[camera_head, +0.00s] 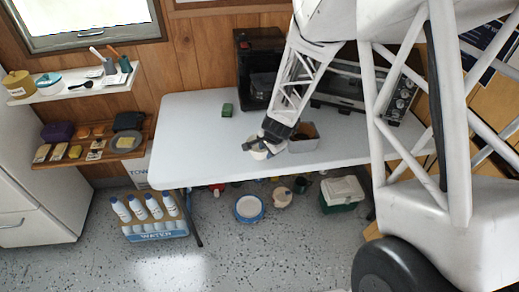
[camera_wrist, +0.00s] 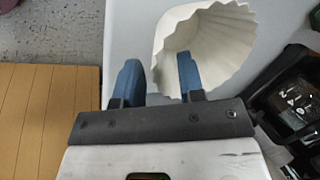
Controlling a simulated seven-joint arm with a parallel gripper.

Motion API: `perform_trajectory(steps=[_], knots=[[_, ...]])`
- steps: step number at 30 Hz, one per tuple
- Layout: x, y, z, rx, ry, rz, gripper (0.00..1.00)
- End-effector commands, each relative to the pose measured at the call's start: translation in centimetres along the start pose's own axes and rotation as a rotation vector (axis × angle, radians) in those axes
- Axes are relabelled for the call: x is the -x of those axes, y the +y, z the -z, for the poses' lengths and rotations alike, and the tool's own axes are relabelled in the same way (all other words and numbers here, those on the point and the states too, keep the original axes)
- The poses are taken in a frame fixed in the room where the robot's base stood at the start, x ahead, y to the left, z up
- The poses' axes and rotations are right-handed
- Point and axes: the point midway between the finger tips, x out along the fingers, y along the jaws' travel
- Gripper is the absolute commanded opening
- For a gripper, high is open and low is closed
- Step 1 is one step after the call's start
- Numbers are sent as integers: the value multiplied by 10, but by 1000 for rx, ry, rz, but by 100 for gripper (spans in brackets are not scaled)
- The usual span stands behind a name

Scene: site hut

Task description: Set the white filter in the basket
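The white fluted filter (camera_wrist: 215,40) stands open on the table, its hollow facing my wrist camera. In the head view the white filter (camera_head: 258,153) is partly hidden by my gripper (camera_head: 266,142). In the wrist view my gripper (camera_wrist: 160,80) has its two blue fingers apart. The right finger overlaps the filter's hollow and the left finger is outside, with the filter's near wall edge between them. I cannot tell whether either finger touches it. No basket can be made out for certain; a black coffee maker (camera_head: 256,50) stands at the back of the table.
A grey open box with brown inside (camera_head: 303,138) stands just right of the filter. A toaster oven (camera_head: 350,88) is behind it. A small green block (camera_head: 227,110) lies to the left. The white table's (camera_head: 190,140) left part is clear.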

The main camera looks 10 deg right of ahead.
Motion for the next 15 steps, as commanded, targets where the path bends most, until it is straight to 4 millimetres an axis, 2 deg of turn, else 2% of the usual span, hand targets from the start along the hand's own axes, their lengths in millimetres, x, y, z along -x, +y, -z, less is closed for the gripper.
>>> perform_trajectory(steps=[13, 14, 15], knots=[[0, 0, 0, 0, 0, 0, 36], [0, 0, 0, 0, 0, 0, 34], [0, 0, 0, 0, 0, 0, 28]])
